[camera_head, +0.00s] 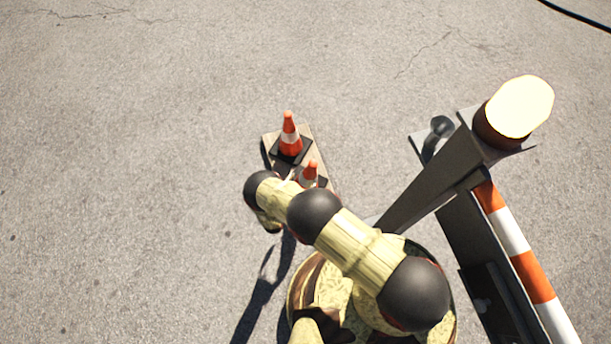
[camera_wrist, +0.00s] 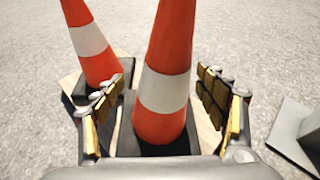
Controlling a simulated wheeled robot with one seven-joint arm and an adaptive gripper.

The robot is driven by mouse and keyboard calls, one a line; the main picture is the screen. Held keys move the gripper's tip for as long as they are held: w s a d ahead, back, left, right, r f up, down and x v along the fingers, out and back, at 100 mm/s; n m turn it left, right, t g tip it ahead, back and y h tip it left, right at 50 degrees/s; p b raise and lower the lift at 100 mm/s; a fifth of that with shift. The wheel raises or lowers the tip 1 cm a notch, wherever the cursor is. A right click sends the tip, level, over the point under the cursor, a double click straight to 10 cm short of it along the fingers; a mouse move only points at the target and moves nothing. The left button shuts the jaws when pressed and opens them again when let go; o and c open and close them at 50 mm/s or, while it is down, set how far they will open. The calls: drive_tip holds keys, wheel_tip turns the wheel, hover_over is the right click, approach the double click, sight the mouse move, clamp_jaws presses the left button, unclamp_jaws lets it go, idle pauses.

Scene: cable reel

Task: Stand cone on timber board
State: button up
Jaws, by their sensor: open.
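The nearer cone (camera_head: 311,170) is partly hidden by my arm in the head view. In the wrist view this nearer cone (camera_wrist: 163,85) is upright between the fingers of my gripper (camera_wrist: 160,105), which are open on either side of it. Its black base overlaps the board area, but I cannot tell whether it rests on the board.
A dark metal frame with a large lamp (camera_head: 520,106) and an orange-white striped bar (camera_head: 515,245) stands at the right, close to my arm. A grey block (camera_wrist: 295,132) shows at the right in the wrist view. The pavement to the left is clear.

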drive_tip(key=p+v, duration=0.1)
drive_tip(key=v, duration=0.6)
drive_tip(key=shift+s+a+p, duration=0.15)
drive_tip(key=shift+p, duration=0.2)
